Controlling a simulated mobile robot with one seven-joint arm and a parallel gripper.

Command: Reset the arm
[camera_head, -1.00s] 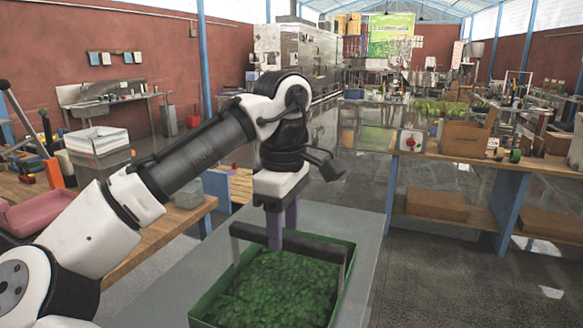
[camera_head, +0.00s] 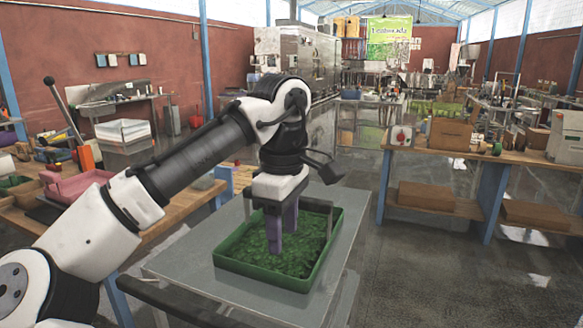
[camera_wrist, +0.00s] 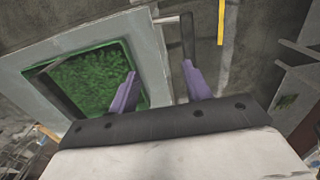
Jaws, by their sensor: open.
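My arm reaches from the lower left of the head view, bent at the elbow. My gripper (camera_head: 282,243) points down, and its purple fingers overlap the view of a green tray (camera_head: 262,282) filled with leafy green material. In the wrist view my gripper (camera_wrist: 161,80) is open with nothing between its two purple fingers. There the green tray (camera_wrist: 132,62) lies beyond the left finger, apart from it. A dark handle frame (camera_head: 308,203) stands over the tray.
The tray rests on a grey table (camera_head: 195,262). A wooden bench with a pink bin (camera_head: 85,184) stands at left. A wooden workbench (camera_head: 420,152) with boxes stands at right. The floor (camera_head: 470,285) at the lower right is clear.

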